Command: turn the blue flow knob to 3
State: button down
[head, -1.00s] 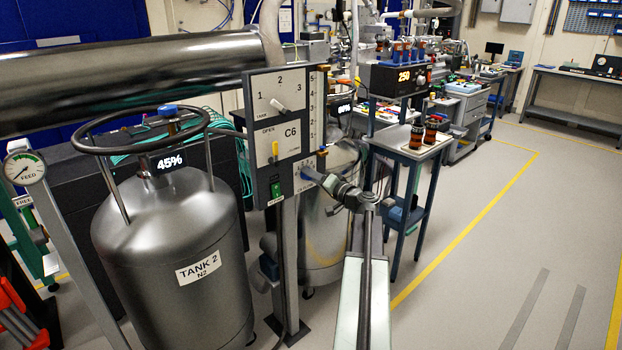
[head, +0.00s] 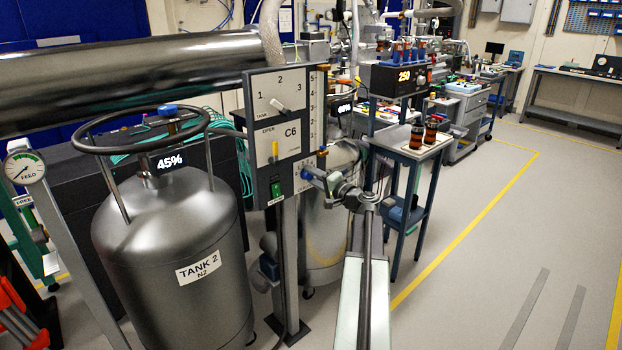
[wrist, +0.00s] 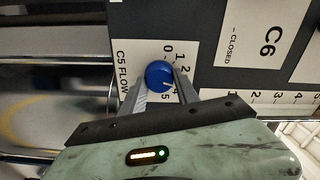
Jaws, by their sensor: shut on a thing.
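The blue flow knob (wrist: 159,74) sits on a white plate marked C5 FLOW (wrist: 124,68) in the wrist view. Printed numbers run around it; 0, 1, 2, 4 and 5 show, and the 3 seems hidden by a finger. A small pale mark on the knob points toward the 4 and 5 side. My gripper (wrist: 160,82) is shut on the knob, with one finger on each side. In the head view the knob (head: 306,174) shows small at the lower right of the grey panel, with my gripper (head: 316,180) reaching it from the right.
The panel (head: 278,130) also carries a 1-2-3 selector (head: 281,107), a yellow lever (head: 275,150) and a green switch (head: 276,190). Tank 2 (head: 175,240) stands to the left. A blue-framed stand (head: 408,155) is close on the right. The floor further right is clear.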

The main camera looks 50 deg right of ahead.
jog(key=shift+w, duration=0.1)
jog(key=c, duration=0.9)
grip_release()
jog(key=shift+a, duration=0.1)
jog(key=s, duration=0.7)
jog(key=shift+s+a, duration=0.25)
jog(key=shift+s, duration=0.1)
